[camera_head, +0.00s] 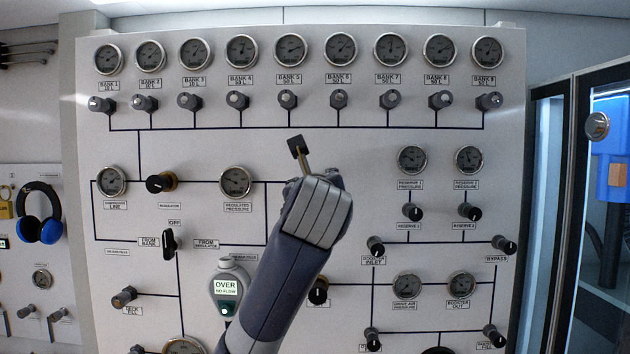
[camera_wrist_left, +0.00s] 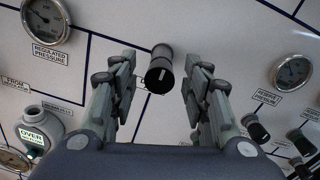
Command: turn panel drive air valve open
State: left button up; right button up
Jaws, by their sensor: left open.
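The panel (camera_head: 390,235) is a white upright board with gauges, knobs and black lines. My left gripper (camera_wrist_left: 160,80) is open, with its two fingers apart. In the left wrist view, a black knob (camera_wrist_left: 160,70) with a pale mark shows between the fingertips; no contact is visible. Its label is not readable, so I cannot tell whether it is the drive air valve. In the head view my left gripper (camera_head: 299,150) points at the panel's middle, and my arm hides the part behind it. My right gripper is not in view.
The regulated pressure gauge (camera_head: 236,182) is left of my gripper, and the reserve 1 pressure gauge (camera_head: 412,159) is to the right. A device reading OVER, NO FLOW (camera_head: 228,288) is beside my arm. Another dark knob (camera_head: 318,291) and the drive air pressure gauge (camera_head: 407,287) are lower.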

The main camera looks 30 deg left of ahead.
pick_arm(q)
jog(key=shift+c, duration=0.6)
grip_shut()
jog(key=shift+n, duration=0.4)
